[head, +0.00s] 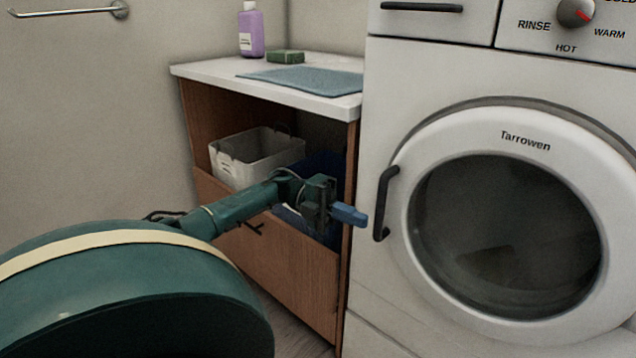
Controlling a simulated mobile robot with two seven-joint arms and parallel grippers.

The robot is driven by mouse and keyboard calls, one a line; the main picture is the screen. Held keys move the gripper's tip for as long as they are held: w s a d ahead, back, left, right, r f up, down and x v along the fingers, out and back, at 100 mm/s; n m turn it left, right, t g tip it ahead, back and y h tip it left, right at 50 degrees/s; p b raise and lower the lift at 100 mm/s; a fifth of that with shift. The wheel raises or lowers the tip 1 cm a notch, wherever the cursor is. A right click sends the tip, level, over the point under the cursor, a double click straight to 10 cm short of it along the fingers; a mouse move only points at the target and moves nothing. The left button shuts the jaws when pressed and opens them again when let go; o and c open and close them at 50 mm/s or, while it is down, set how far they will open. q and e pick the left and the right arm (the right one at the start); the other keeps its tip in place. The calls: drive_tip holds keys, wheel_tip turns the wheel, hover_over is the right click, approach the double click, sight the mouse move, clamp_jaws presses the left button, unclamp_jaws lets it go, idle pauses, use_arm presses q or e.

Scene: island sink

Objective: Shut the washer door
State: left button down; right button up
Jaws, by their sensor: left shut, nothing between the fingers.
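The white washer (390,120) fills the right side of the head view. Its round door (425,178) has a white rim, a dark glass window and a black handle (384,205) on its left edge. The door lies close to the washer front, with a dark seam along its top and upper right; I cannot tell whether it is fully shut. My left gripper (350,215) is shut and empty, its blue fingers pointing right, just left of the handle in the picture. I cannot tell whether they touch it. My right gripper is not in view.
A wooden cabinet (290,275) with a white counter (215,70) stands left of the washer. A purple bottle (251,35), green sponge (286,57) and blue mat (310,80) are on top. A towel bar (70,12) is on the wall.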

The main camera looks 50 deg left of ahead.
use_arm(q)
drive_tip(key=w+a+b, duration=0.2)
drive_tip(key=a+b, duration=0.1)
drive_tip(key=a, duration=0.6)
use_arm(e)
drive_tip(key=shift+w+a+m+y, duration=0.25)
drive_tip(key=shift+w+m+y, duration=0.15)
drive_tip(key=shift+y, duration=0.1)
use_arm(q)
drive_tip(key=shift+a+f, duration=0.1)
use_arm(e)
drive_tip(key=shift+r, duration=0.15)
